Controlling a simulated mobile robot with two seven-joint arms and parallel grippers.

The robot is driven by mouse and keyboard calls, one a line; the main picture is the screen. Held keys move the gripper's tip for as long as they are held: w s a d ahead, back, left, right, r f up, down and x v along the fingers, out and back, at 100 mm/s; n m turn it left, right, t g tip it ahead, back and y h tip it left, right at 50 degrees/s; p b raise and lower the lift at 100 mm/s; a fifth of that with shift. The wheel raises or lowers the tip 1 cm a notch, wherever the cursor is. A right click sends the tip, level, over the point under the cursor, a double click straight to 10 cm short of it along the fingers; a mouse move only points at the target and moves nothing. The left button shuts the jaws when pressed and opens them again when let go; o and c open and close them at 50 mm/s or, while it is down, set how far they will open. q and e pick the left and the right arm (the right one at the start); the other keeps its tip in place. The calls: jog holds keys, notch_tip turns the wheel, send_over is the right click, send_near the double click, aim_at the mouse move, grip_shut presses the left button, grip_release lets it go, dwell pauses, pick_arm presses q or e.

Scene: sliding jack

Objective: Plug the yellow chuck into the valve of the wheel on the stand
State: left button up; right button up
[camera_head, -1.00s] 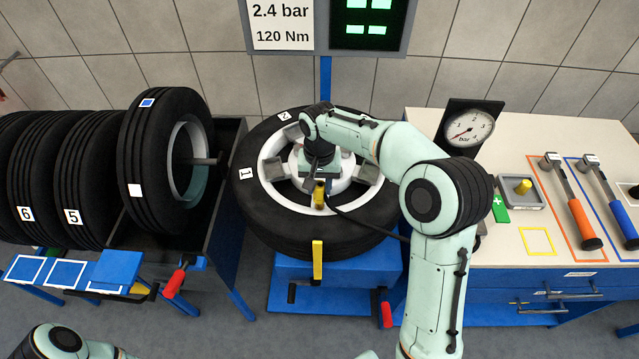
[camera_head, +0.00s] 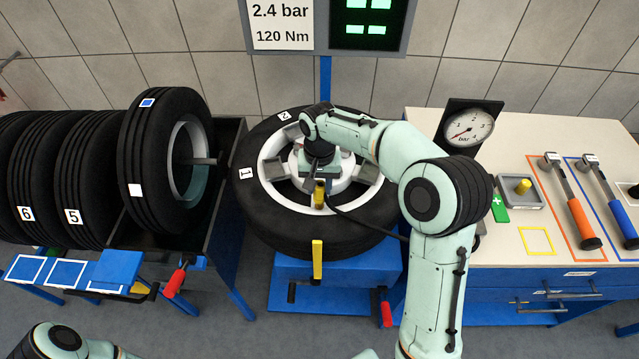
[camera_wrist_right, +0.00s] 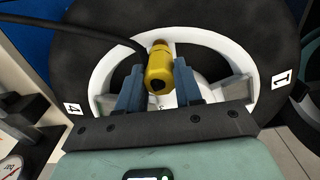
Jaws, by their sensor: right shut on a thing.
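The wheel (camera_head: 262,222) lies flat on the blue stand (camera_head: 345,272), its white rim facing up. My right gripper (camera_head: 319,184) is over the rim and shut on the yellow chuck (camera_head: 319,196). In the right wrist view the chuck (camera_wrist_right: 159,68) sits between the blue fingers of the gripper (camera_wrist_right: 157,88), with a black hose running off to the left. The chuck's far end is at the white rim; the valve is hidden there, so I cannot tell whether they are joined. My left arm shows only at the bottom left, and its gripper is out of view.
A pressure gauge (camera_head: 468,128) stands on the workbench (camera_head: 545,130) at right, with two torque wrenches (camera_head: 579,210) and a small tray (camera_head: 519,192). Several tyres (camera_head: 150,150) stand in a rack at left. A yellow-topped lever (camera_head: 317,260) rises before the stand.

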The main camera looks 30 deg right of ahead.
aim_at(319, 185)
pick_arm(q)
jog(key=shift+w, duration=0.1)
jog(key=shift+s+f+b, duration=0.5)
jog(key=shift+s+f, duration=0.2)
pick_arm(e)
jog(key=shift+f, duration=1.45)
jog(key=o, duration=1.2)
jog(key=shift+c, duration=0.2)
pick_arm(q)
jog(key=shift+w+r+p, duration=0.9)
jog(key=shift+w+r, duration=0.25)
jog(key=shift+r, duration=0.1)
pick_arm(e)
notch_tip(319, 185, up, 13)
jog(key=shift+r, duration=0.15)
